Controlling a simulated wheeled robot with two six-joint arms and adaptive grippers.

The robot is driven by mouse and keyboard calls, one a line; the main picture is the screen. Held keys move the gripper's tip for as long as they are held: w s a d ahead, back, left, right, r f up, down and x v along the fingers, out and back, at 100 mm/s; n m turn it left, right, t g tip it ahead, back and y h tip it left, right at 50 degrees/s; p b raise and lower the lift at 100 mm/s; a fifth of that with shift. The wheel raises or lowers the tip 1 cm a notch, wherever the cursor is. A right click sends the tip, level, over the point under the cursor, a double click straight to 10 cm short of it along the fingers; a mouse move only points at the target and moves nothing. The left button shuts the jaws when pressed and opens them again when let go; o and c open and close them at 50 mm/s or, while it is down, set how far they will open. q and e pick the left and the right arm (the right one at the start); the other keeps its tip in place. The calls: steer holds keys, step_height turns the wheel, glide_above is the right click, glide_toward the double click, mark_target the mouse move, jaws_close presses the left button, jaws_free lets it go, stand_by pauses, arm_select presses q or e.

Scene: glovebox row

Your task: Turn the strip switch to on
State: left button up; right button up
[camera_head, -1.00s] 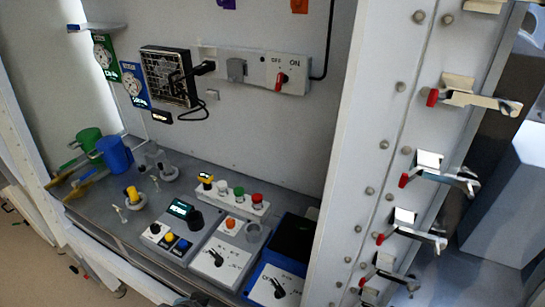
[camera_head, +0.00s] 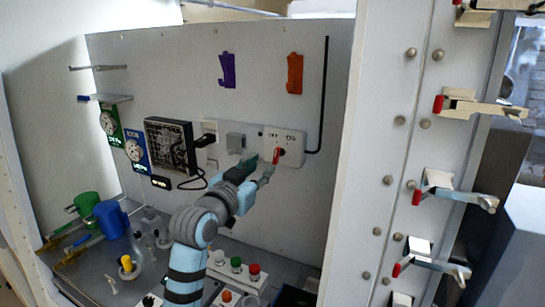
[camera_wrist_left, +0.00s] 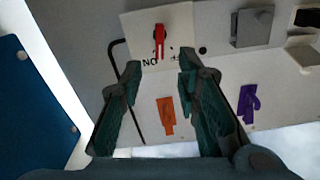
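The strip switch is a red handle (camera_head: 277,156) on the white plate (camera_head: 292,143) at the right end of the white strip on the back wall. In the left wrist view the red handle (camera_wrist_left: 159,41) and its plate (camera_wrist_left: 180,22) appear upside down, with the ON lettering beside the handle's lower end. My left gripper (camera_head: 262,170) is in front of the plate, close to the handle. In the left wrist view my left gripper (camera_wrist_left: 161,72) has its fingers spread with nothing between them, and the handle shows beyond the tips. My right gripper is not in view.
A grey box (camera_head: 236,142) sits on the strip left of the switch. A black cable (camera_head: 324,95) runs down the wall at right. Purple (camera_head: 227,70) and orange (camera_head: 294,73) hooks are above. A riveted white post (camera_head: 375,150) stands at right; button boxes are below.

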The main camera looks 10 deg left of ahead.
mark_target(275, 155)
arm_select(q)
steer(key=w, duration=0.2)
steer(key=w+d, duration=0.1)
steer(key=w, duration=0.2)
steer(key=w+p, duration=0.1)
steer(key=w, duration=0.1)
steer(key=shift+w+d, duration=0.25)
steer(key=shift+c, duration=0.4)
jaws_close()
